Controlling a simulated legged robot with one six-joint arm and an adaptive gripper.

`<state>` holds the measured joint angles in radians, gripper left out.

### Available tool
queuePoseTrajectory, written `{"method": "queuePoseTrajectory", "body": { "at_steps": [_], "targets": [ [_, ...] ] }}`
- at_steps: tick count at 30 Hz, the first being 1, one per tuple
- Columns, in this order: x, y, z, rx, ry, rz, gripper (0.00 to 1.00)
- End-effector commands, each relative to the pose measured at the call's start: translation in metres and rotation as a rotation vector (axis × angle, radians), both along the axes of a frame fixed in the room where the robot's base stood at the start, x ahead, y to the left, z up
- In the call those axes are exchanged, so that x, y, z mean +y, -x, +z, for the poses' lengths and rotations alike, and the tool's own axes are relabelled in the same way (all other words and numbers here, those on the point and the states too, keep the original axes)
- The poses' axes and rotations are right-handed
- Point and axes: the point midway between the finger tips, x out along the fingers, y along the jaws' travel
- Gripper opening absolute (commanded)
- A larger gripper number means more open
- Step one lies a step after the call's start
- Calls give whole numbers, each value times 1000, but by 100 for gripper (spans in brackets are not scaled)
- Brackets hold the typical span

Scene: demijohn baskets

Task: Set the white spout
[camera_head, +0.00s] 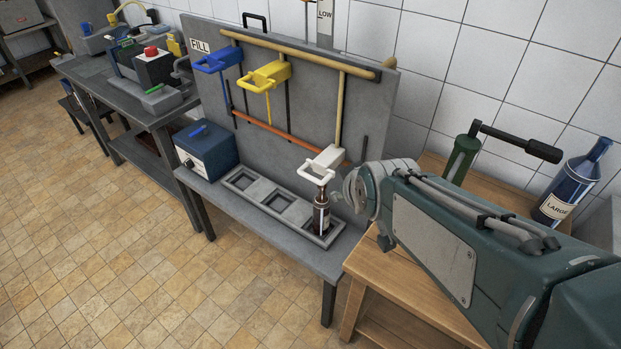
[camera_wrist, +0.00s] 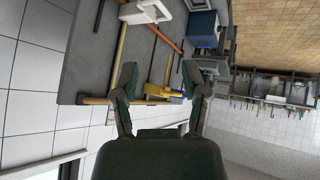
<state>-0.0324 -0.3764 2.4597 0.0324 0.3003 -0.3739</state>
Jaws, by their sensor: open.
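The white spout (camera_head: 326,160) sits low on the right of the FILL board, its looped handle just over the neck of a dark brown bottle (camera_head: 321,216). I cannot tell whether spout and bottle touch. The bottle stands upright in the right compartment of a grey tray (camera_head: 239,184). In the wrist view the white spout (camera_wrist: 147,12) is at the top, beyond the fingers. My gripper (camera_wrist: 159,82) is open with nothing between its fingers, apart from the spout. In the head view my arm comes in from the right, and the fingers are not clearly seen.
A yellow spout (camera_head: 265,76) and a blue spout (camera_head: 218,61) sit higher on the grey board (camera_head: 376,110). A blue box (camera_head: 206,150) stands left of the tray, whose other compartments are empty. A wooden table (camera_head: 400,290) at right holds a green bottle (camera_head: 462,155) and a LARGE bottle (camera_head: 574,185).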

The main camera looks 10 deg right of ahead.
Motion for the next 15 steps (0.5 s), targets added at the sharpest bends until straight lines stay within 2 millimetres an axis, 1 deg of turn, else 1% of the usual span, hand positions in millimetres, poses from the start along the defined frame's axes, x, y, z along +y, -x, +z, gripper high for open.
{"method": "queuePoseTrajectory", "body": {
  "at_steps": [1,6,12,15],
  "targets": [
    [2,-15,-8,-23,26,32,57],
    [8,-60,-28,-139,133,133,57],
    [14,-104,-55,-274,279,233,57],
    [17,-121,-71,-339,359,274,57]
  ]
}}
